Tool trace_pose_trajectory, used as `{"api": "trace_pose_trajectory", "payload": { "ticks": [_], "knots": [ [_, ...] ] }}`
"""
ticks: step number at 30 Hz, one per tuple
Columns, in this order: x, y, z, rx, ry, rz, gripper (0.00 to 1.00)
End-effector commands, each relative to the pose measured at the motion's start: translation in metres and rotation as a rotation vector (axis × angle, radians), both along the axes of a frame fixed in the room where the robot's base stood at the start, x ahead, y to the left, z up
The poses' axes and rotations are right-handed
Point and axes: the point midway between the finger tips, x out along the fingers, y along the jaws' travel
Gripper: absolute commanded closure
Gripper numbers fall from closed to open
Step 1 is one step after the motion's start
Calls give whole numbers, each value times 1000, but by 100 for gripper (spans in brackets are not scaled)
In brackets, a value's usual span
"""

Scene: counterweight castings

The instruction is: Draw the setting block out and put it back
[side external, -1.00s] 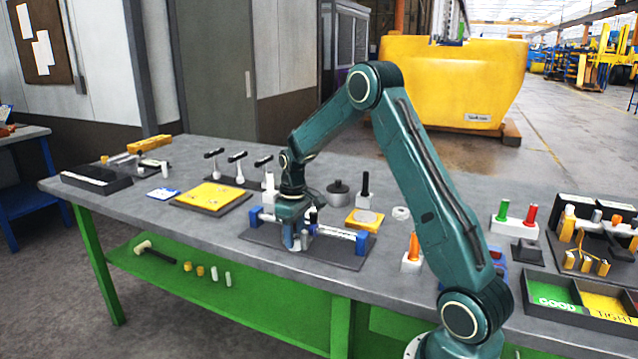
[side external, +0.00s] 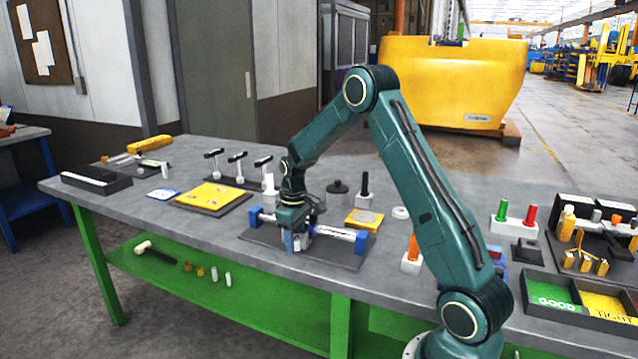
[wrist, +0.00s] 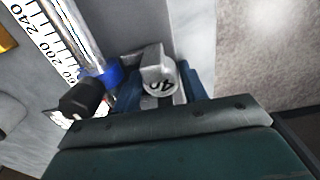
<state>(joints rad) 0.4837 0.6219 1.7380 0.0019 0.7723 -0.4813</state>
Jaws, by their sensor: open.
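My gripper (side external: 298,240) is low over the blue-ended measuring fixture (side external: 361,243), pointing down, with its jaws open. A gap to each finger cannot be judged. The fixture's scale bar (wrist: 62,38) and a blue clamp (wrist: 116,75) with a black knob (wrist: 80,98) are left of the block. In the side view my gripper hides most of the block.
The fixture stands on a dark base plate (side external: 275,244). A yellow-topped plate (side external: 212,194) lies to its left, and a small yellow stand (side external: 352,221) with a grey disc is behind it. An orange-pegged white block (side external: 411,260) stands to the right, near my arm.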

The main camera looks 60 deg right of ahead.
Motion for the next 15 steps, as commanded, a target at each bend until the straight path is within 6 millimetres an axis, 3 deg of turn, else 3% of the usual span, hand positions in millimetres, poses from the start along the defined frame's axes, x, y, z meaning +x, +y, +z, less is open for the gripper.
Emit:
{"api": "trace_pose_trajectory", "payload": {
  "ticks": [1, 4, 8, 15],
  "knots": [
    [-2, 3, -11, 10, 11, 6, 55],
    [-2, 3, -11, 11, 11, 7, 55],
    [-2, 4, -11, 12, 11, 8, 83],
    [-2, 4, -9, 13, 11, 10, 83]
  ]
}}
